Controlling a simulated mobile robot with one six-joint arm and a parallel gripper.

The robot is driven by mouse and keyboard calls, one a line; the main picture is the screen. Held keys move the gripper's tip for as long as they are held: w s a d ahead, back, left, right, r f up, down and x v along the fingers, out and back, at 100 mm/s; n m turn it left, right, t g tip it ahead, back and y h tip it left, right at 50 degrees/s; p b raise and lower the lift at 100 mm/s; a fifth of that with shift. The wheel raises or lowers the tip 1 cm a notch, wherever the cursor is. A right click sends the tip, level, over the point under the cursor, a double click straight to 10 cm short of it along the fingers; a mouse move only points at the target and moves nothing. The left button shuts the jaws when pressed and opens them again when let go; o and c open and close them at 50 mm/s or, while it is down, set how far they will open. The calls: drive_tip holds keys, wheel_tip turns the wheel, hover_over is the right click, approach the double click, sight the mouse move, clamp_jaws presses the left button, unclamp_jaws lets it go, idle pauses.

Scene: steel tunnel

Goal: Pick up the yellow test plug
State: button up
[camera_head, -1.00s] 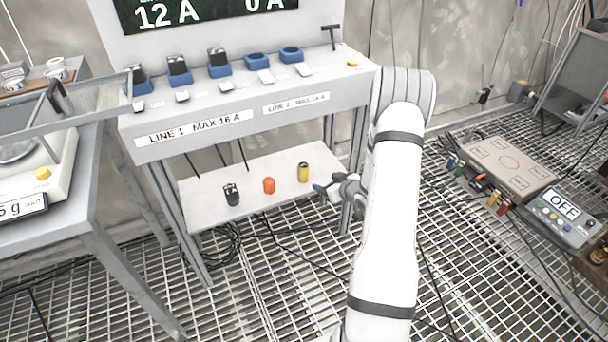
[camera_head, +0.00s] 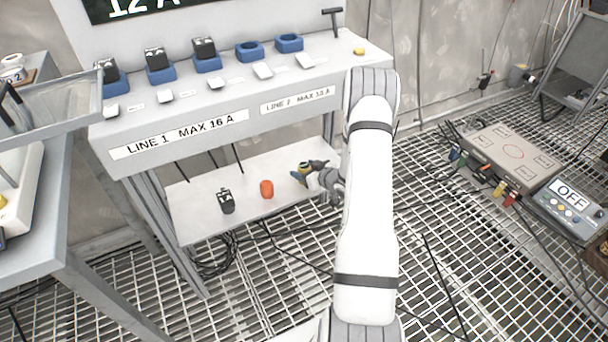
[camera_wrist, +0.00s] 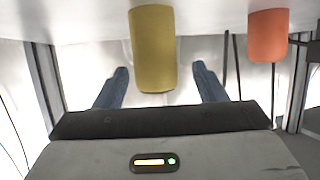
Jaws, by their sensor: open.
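The yellow test plug (camera_wrist: 153,50) is a small cylinder on the white lower shelf of the bench. In the wrist view it lies between the two blue fingertips of my gripper (camera_wrist: 158,88), with a gap on each side. In the head view my gripper (camera_head: 309,172) is at the right end of the shelf and hides most of the yellow plug (camera_head: 304,167); only a bit of it shows. My gripper is open and holds nothing.
An orange plug (camera_head: 266,189) and a black plug (camera_head: 227,201) stand left of it on the lower shelf (camera_head: 190,220). The orange one also shows in the wrist view (camera_wrist: 268,36). Above is the upper bench (camera_head: 225,110) with several blue sockets. A bench leg stands close by my arm.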

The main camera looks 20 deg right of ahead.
sight(301, 166)
drive_tip(key=shift+b+x, duration=0.35)
drive_tip(key=shift+x, duration=1.25)
drive_tip(key=shift+w+d+r, duration=0.1)
drive_tip(key=shift+d+r, duration=0.05)
drive_tip(key=shift+d, duration=0.05)
drive_tip(key=c, duration=1.1)
